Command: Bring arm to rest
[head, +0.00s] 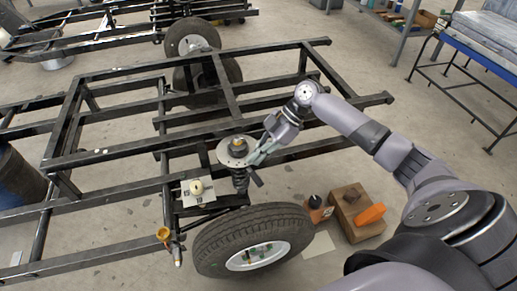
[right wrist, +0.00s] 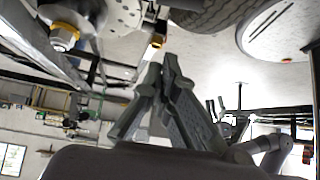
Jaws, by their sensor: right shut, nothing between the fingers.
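My right arm reaches in from the right in the head view. The spring (head: 240,180) stands below the plate, partly hidden. A brass-coloured nut (right wrist: 62,38) and part of a holed disc (right wrist: 118,14) show in the wrist view. My left gripper is in neither view.
A black tubular frame (head: 115,70) surrounds the gripper area. A blue-edged rack (head: 478,48) stands back right.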

